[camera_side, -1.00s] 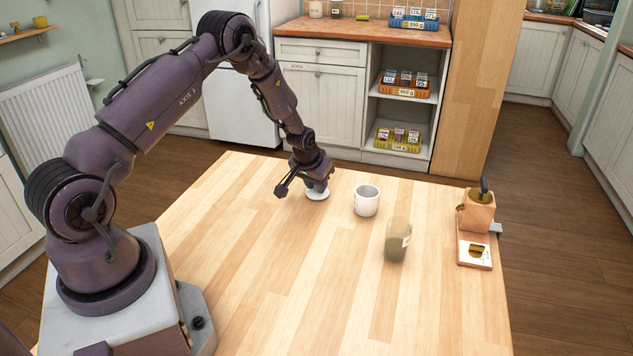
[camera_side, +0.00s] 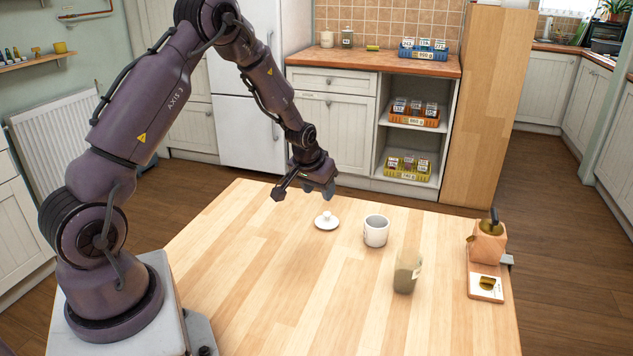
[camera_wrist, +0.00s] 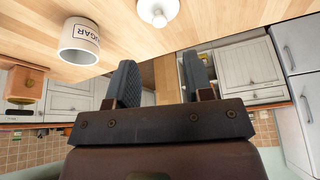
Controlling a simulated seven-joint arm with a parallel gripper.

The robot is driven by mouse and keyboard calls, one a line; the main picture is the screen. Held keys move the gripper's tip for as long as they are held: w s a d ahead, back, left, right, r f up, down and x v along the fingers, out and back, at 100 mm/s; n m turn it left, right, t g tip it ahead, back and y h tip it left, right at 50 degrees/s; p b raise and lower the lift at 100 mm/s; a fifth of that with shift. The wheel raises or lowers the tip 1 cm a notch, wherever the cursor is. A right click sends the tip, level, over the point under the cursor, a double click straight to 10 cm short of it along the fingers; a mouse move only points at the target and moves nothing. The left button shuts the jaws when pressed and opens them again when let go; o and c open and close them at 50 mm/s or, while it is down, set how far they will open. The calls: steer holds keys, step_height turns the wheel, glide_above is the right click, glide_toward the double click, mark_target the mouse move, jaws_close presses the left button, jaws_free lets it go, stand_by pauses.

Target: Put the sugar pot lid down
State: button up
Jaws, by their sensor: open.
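The white sugar pot lid (camera_side: 326,221) lies on the wooden table with its round knob up. It also shows at the top of the wrist view (camera_wrist: 158,11). The white sugar pot (camera_side: 376,231) stands upright and uncovered to the right of the lid; its SUGAR label shows in the wrist view (camera_wrist: 79,43). My gripper (camera_side: 318,190) is above and behind the lid in the side view, clear of it. In the wrist view my gripper's two fingers (camera_wrist: 160,82) are apart with nothing between them.
A greenish translucent jar (camera_side: 407,272) stands at the front right of the table (camera_side: 290,290). The table's front and left are clear. Kitchen cabinets (camera_side: 333,120) stand behind.

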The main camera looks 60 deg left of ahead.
steer(key=s+d+r+m+t, duration=0.1)
steer(key=s+d+r, duration=0.2)
steer(key=d+r, duration=0.45)
steer(key=s+d+r+m, duration=0.1)
steer(key=s+d+r, duration=0.3)
steer(key=r, duration=0.6)
steer(key=s+d+r+m+h, duration=0.1)
steer(key=s+d+r+m, duration=0.1)
steer(key=s+d, duration=0.3)
steer(key=s+d+r+m+h, duration=0.1)
steer(key=s+d+r, duration=0.3)
steer(key=s, duration=0.7)
steer(key=shift+d+r+m+t, duration=0.3)
steer(key=shift+d+r+m, duration=0.1)
steer(key=shift+d, duration=0.7)
